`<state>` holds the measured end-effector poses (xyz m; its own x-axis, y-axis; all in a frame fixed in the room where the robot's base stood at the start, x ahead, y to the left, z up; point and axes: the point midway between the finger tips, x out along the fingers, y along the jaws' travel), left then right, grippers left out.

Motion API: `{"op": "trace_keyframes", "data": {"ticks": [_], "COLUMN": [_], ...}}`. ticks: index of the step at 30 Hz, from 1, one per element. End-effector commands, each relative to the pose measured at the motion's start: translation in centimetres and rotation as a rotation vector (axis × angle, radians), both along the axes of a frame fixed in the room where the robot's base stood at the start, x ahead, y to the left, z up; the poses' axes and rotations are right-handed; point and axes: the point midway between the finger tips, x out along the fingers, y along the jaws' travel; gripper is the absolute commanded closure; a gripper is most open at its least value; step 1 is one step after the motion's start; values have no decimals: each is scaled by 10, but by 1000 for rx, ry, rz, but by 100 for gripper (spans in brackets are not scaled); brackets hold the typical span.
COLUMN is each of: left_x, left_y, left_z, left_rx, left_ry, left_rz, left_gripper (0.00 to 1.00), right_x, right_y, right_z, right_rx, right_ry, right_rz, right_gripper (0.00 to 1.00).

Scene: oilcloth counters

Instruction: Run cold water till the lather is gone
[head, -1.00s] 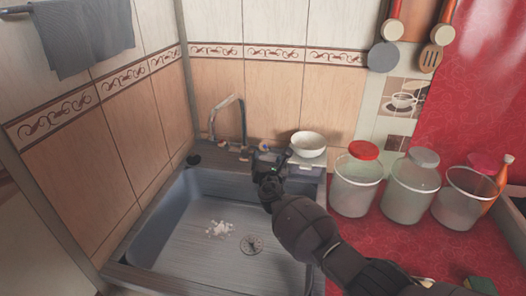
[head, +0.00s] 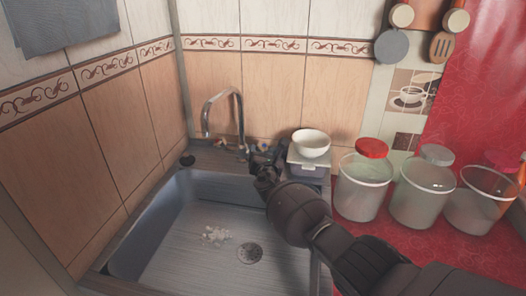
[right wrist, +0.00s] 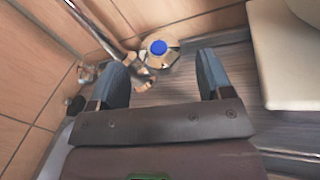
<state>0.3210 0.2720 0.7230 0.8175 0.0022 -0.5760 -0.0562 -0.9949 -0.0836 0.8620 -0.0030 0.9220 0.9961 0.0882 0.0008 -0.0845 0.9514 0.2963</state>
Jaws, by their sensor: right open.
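The curved metal faucet (head: 240,118) stands at the back of the sink (head: 180,262), with no stream visible from its spout. White lather (head: 215,235) lies on the sink floor left of the round drain (head: 250,252). A blue-topped knob (head: 263,147) is right of the faucet base; it also shows in the right wrist view (right wrist: 158,48), ahead of and between the fingers, with a gap on both sides. My right gripper (head: 260,165) is open at the sink's back rim; its two fingers also show in the right wrist view (right wrist: 162,64). My left gripper is out of view.
A white bowl (head: 311,142) stands on a pale box (head: 308,164) just right of my right gripper. Red-, grey- and red-lidded clear jars (head: 363,190) line the red counter (head: 375,236). Tiled walls close in the left and back.

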Motion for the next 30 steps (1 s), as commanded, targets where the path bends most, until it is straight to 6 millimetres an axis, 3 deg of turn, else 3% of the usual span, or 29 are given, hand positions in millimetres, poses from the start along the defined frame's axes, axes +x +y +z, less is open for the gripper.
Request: {"op": "trace_keyframes", "data": {"ticks": [3,12,25,30], "left_x": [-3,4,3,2], "left_y": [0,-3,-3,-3], "left_z": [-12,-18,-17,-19], "left_rx": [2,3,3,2], "left_ry": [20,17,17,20], "left_rz": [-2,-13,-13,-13], "left_gripper": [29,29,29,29], "right_x": [12,34,39,38], "right_y": [1,3,3,3], "right_z": [-8,-5,0,0], "right_rx": [-1,0,0,0], "right_ry": [7,3,0,0], "right_rz": [0,-1,-1,-1], "right_gripper": [27,27,27,52]}}
